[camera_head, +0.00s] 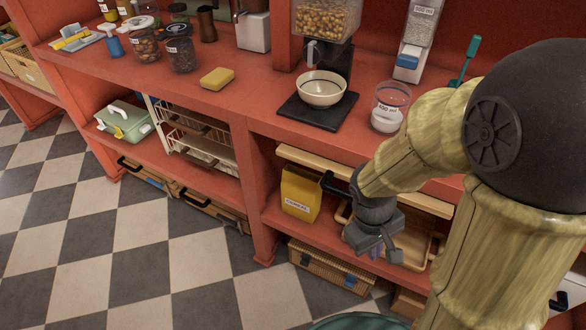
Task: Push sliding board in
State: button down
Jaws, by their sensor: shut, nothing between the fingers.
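A light wooden board (312,161) shows as a long pale strip under the red counter, above the lower right shelf bay. It appears to stick out a little past the counter's front edge. My forearm hides its middle part. A black handle (328,183) shows just below the board, partly hidden by my arm; I cannot tell what it belongs to. My gripper (385,252) points down in front of the lower shelf bay, below the board's level. It is shut and empty, and it seems apart from the board.
A wooden tray (424,243) lies behind my gripper. A bowl (322,90) on a black scale and a measuring cup (389,107) stand on the counter above. A woven basket (325,266) sits below.

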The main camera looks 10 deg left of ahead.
jog(key=w+a+r+n+t+h, duration=0.1)
jog(key=w+a+n+t+h, duration=0.1)
jog(key=a+n+t, duration=0.6)
jog(key=w+a+r+n+t+h+b, duration=0.1)
jog(key=w+a+n+t, duration=0.2)
jog(key=a+n+t, duration=0.6)
jog(key=a+n, duration=0.7)
jog(key=n, duration=0.1)
jog(key=shift+a+r+h, duration=0.3)
jog(key=shift+h, duration=0.1)
